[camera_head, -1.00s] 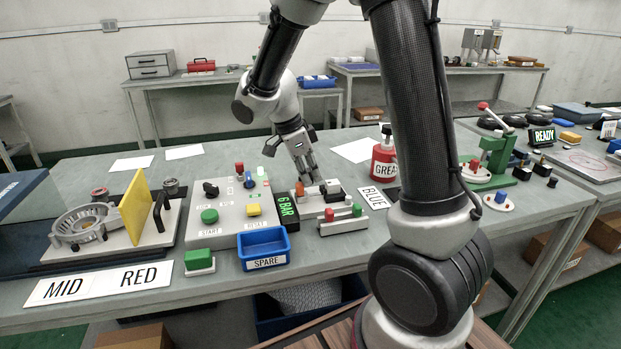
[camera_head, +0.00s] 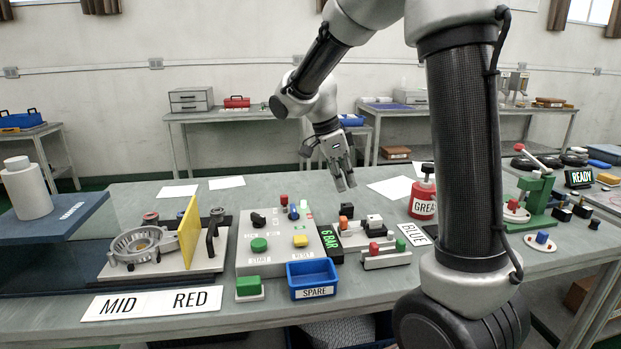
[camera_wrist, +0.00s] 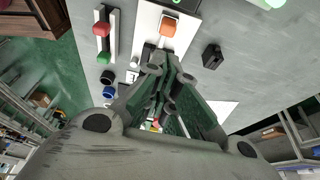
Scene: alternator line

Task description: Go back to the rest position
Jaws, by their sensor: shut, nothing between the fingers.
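My gripper (camera_head: 346,186) is shut and empty. It hangs above the bench, fingers pointing down, over the far side of the fixture with the orange and black blocks. In the wrist view my gripper (camera_wrist: 168,62) has its fingertips together, and the orange block (camera_wrist: 168,26) shows just past them. A clear gap lies between the fingertips and the fixture.
The control panel (camera_head: 280,240), blue SPARE bin (camera_head: 312,279), red grease can (camera_head: 422,200) and green press (camera_head: 537,195) stand on the bench. A yellow plate (camera_head: 190,231) stands upright at left. The bench behind the panel is mostly clear, with white sheets.

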